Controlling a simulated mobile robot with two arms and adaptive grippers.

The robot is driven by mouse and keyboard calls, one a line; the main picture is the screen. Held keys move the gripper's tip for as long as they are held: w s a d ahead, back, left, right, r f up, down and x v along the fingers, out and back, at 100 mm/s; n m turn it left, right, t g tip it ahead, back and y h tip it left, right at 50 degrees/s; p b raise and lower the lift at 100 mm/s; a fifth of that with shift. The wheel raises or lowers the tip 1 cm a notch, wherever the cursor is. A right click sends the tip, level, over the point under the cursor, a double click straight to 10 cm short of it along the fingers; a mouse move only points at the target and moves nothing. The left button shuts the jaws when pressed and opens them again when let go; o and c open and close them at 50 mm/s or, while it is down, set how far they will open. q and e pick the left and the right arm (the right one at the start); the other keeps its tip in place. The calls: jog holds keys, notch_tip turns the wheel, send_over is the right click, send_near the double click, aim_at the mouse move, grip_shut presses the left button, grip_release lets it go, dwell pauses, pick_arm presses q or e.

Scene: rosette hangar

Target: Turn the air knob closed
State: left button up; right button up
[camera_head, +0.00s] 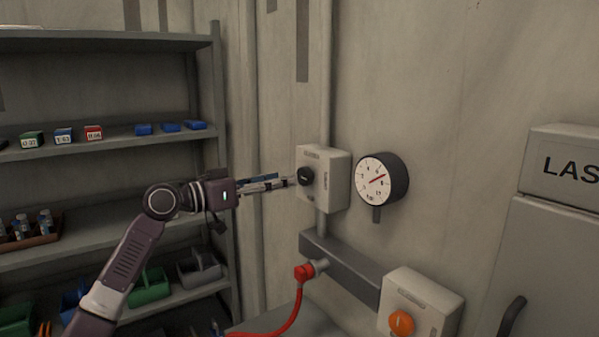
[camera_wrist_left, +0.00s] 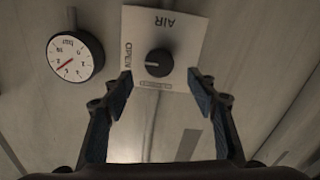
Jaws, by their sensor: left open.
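The air knob (camera_head: 305,176) is a round black knob on a pale grey wall box (camera_head: 335,184). In the left wrist view the knob (camera_wrist_left: 158,63) sits on the plate marked AIR (camera_wrist_left: 185,30), and the word OPEN shows on the plate's left side. My left gripper (camera_head: 290,182) comes in from the left with its fingertips close to the knob. In the left wrist view its fingers (camera_wrist_left: 159,80) are spread, one on each side of the knob, with nothing between the pads. Whether they touch it cannot be told. My right gripper is not in view.
A dial gauge (camera_head: 376,181) with a red needle is mounted right of the box. Below are a red hose coupling (camera_head: 304,272) and a box with an orange knob (camera_head: 402,322). Shelves (camera_head: 110,139) with small boxes stand at left. A grey cabinet (camera_head: 555,260) stands at right.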

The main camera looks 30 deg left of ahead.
aim_at(301, 176)
pick_arm(q)
jog(key=p+x, duration=0.2)
jog(key=x, duration=0.3)
jog(key=shift+w+d, duration=0.1)
jog(key=shift+w, duration=0.05)
jog(key=shift+w+f, duration=0.1)
jog(key=shift+w, duration=0.1)
jog(key=shift+c, duration=1.1)
jog(key=shift+d, duration=0.1)
jog(key=c, duration=0.9)
jog(key=shift+c, duration=0.2)
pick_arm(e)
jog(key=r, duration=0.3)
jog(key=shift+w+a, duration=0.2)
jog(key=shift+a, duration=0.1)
